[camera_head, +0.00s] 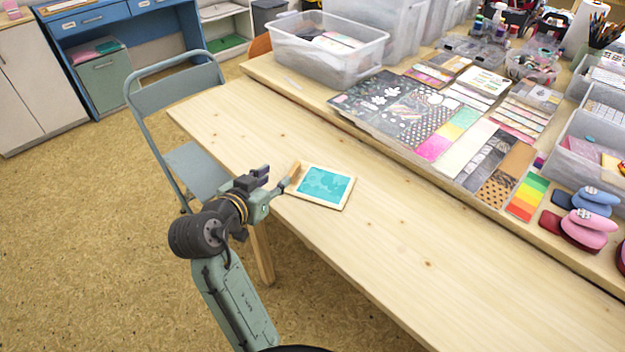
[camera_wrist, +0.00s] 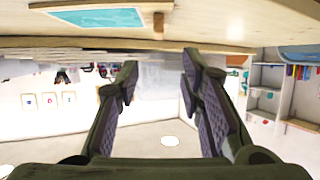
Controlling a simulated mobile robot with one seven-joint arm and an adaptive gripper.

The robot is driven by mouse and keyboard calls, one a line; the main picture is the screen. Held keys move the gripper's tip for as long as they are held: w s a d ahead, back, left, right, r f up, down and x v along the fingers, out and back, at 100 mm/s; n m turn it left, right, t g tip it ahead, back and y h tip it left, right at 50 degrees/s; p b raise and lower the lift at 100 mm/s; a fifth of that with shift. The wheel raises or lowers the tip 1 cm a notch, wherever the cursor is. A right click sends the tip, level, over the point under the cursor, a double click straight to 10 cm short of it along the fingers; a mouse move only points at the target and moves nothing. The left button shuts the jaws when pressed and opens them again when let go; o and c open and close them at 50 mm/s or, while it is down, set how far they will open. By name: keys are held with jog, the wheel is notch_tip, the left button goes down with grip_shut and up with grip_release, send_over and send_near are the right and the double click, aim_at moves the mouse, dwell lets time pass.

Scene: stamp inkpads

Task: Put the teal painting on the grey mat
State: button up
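The teal painting (camera_head: 324,185) is a small panel with a light wood frame. It lies flat near the left end of the pale wooden table, and its teal face also shows at the upper left of the wrist view (camera_wrist: 98,18). My gripper (camera_head: 262,176) is beside the table's near edge, left of the painting and apart from it. In the wrist view my gripper (camera_wrist: 160,75) has its two dark fingers spread, with nothing between them. I cannot make out a plain grey mat in either view.
A small upright wooden piece (camera_head: 293,171) stands between my gripper and the painting. Patterned sheets (camera_head: 400,112), a clear bin (camera_head: 326,59) and pink stamps (camera_head: 587,229) occupy the raised back part. A folding chair (camera_head: 190,160) stands left. The table's front right (camera_head: 430,245) is clear.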

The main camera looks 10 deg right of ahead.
aim_at(293, 169)
jog(key=x, duration=0.4)
jog(key=shift+w+d+f+p, duration=0.15)
jog(key=shift+w+d+p, duration=0.05)
jog(key=shift+w+p, duration=0.1)
jog(key=shift+s+f+p+x, duration=0.15)
jog(key=shift+p+x, duration=0.15)
jog(key=shift+x, duration=0.6)
jog(key=shift+f+p+x, duration=0.2)
jog(key=shift+p+x, duration=0.05)
jog(key=shift+x, duration=0.65)
jog(key=shift+s+f+p+x, duration=0.15)
jog(key=shift+p+x, duration=0.15)
jog(key=shift+x, duration=0.6)
grip_shut()
